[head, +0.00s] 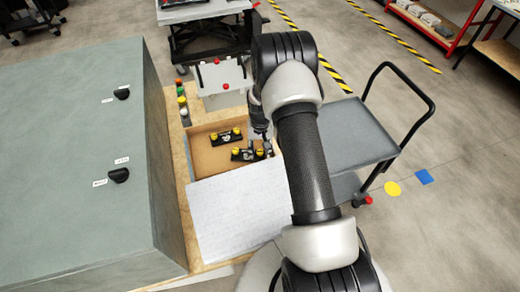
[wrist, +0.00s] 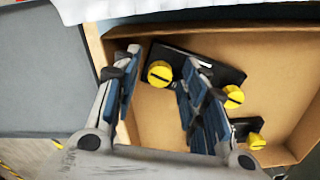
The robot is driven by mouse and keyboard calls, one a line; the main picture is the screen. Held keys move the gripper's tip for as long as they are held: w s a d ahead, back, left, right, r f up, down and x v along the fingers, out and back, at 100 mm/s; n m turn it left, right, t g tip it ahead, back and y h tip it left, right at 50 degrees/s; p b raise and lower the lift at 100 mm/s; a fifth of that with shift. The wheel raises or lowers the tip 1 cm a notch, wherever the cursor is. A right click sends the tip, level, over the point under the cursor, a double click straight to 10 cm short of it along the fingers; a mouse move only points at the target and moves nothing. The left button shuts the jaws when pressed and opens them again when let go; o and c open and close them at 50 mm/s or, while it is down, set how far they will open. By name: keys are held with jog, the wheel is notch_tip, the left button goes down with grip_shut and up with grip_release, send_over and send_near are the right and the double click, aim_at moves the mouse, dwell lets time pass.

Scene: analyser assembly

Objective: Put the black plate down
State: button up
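A black plate with two yellow knobs (wrist: 218,69) lies in a shallow brown box (wrist: 280,65), which also shows in the head view (head: 207,160). My gripper (wrist: 160,85) is over this plate with its two fingers apart. One yellow knob shows between the fingers, and the right finger covers the plate's middle. No grip on the plate is visible. In the head view my gripper (head: 259,148) is over the nearer plate (head: 246,156). A second black plate with yellow knobs (head: 226,138) lies behind it in the box.
A white sheet-like panel (head: 238,210) covers the near part of the box. A grey-green cabinet (head: 75,160) stands left. A grey cart (head: 348,130) stands right of my arm. Coloured buttons (head: 182,98) line the wooden edge behind the box.

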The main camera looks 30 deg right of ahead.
jog(key=s+a+r+n+t+p, duration=0.1)
jog(key=a+r, duration=0.1)
jog(key=r, duration=1)
jog(key=s+a+r+p, duration=0.1)
jog(key=a+r+p, duration=0.1)
jog(key=r, duration=0.9)
jog(key=s+a+r+n+t, duration=0.1)
jog(key=s+a+r, duration=0.2)
jog(key=r, duration=0.3)
jog(key=s+a+r, duration=0.2)
jog(key=s+r, duration=0.1)
jog(key=r, duration=0.2)
jog(key=s+a+r+n+t, duration=0.1)
jog(key=s+a+r, duration=0.1)
jog(key=s, duration=0.4)
jog(key=s+a+r+n, duration=0.1)
jog(key=s+a+r, duration=0.1)
jog(key=s, duration=0.5)
jog(key=s+a+r+n+t, duration=0.1)
jog(key=s+a+r, duration=0.1)
jog(key=s, duration=0.5)
jog(key=shift+s+a+r+n+t, duration=0.15)
jog(key=shift+a+r+n+t, duration=0.15)
jog(key=shift+a, duration=0.6)
notch_tip(320, 180, down, 2)
jog(key=b, duration=0.2)
jog(key=shift+f+b, duration=0.25)
jog(key=shift+b, duration=0.1)
